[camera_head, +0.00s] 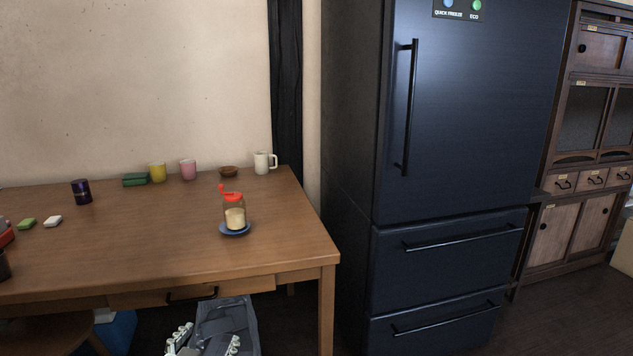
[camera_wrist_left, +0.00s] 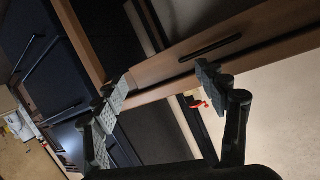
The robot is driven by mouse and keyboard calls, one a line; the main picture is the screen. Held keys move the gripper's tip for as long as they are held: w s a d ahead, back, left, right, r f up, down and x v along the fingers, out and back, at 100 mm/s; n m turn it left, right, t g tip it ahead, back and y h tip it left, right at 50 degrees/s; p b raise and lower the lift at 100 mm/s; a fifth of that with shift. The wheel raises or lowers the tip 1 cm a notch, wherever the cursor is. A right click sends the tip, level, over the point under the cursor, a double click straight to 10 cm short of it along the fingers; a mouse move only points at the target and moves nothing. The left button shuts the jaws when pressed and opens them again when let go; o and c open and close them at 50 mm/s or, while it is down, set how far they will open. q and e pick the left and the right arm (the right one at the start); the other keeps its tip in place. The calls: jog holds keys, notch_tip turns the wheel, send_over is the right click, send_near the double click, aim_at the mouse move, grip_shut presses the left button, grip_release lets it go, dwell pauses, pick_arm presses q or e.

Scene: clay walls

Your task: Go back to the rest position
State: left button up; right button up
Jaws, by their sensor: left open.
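My left gripper (camera_head: 206,340) is at the bottom edge of the head view, in front of and below the table's front edge. Its two grey-padded fingers stand apart. In the left wrist view the fingers (camera_wrist_left: 162,90) are spread with nothing held between them. The table's drawer front with a dark handle (camera_wrist_left: 210,47) shows beyond them. My right gripper is in neither view.
A wooden table (camera_head: 130,255) carries a red-lidded jar (camera_head: 235,217) on a blue saucer (camera_head: 236,232), a white mug (camera_head: 262,162), yellow (camera_head: 157,172) and pink (camera_head: 188,170) cups, and a dark purple can (camera_head: 81,192). A dark blue fridge (camera_head: 465,130) stands to the right.

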pick_arm(q)
jog(key=s+a+f+g, duration=0.2)
jog(key=s+f+g, duration=0.1)
jog(key=s+f, duration=0.4)
jog(key=s+a+f+g+y, duration=0.1)
jog(key=s+a+f+g, duration=0.1)
jog(key=s+f+g, duration=0.2)
jog(key=s+a+f+n+g, duration=0.1)
jog(key=s+a+f+g, duration=0.1)
jog(key=s+f, duration=0.9)
jog(key=s+g, duration=0.1)
jog(key=s, duration=0.2)
jog(key=shift+s, duration=0.15)
